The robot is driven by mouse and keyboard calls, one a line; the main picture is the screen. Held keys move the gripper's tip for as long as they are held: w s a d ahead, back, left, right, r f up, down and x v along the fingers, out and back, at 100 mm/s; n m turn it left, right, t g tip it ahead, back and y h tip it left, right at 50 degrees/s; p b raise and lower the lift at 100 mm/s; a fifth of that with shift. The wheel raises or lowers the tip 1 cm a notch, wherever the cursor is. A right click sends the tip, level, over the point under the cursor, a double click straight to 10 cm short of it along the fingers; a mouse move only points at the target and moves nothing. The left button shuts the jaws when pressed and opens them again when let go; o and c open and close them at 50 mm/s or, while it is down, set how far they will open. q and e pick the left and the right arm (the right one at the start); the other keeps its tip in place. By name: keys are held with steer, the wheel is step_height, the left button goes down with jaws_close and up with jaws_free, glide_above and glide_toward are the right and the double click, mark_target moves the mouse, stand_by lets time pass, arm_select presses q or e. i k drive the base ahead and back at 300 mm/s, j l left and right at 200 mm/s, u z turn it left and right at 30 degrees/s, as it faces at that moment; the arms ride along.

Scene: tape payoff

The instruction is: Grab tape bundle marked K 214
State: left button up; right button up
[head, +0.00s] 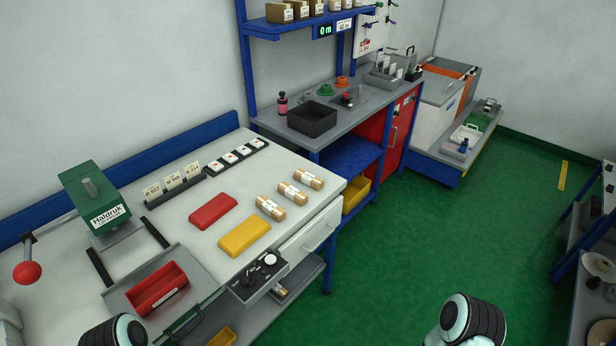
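Another tan piece (281,292) shows partly on the shelf below the worktop. Only rounded black and white parts of my arms show at the bottom edge. Neither gripper's fingers are in view.
A red block (213,211) and a yellow block (244,237) lie left of the bundles. A black card holder (176,190), a green machine (93,200) and a red bin (157,289) stand further left. A knob box (258,276) sits at the front edge. Green floor (420,240) is clear.

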mark_target(295, 195)
steer(key=u, duration=0.5)
steer(key=l+u, duration=0.2)
steer(key=u, duration=0.25)
steer(key=i+l+u, duration=0.1)
steer(key=u, duration=0.35)
steer(key=l+u, duration=0.6)
steer(key=k+l+u, duration=0.25)
steer(key=l, duration=0.15)
steer(key=l+u, duration=0.2)
steer(key=l, duration=0.1)
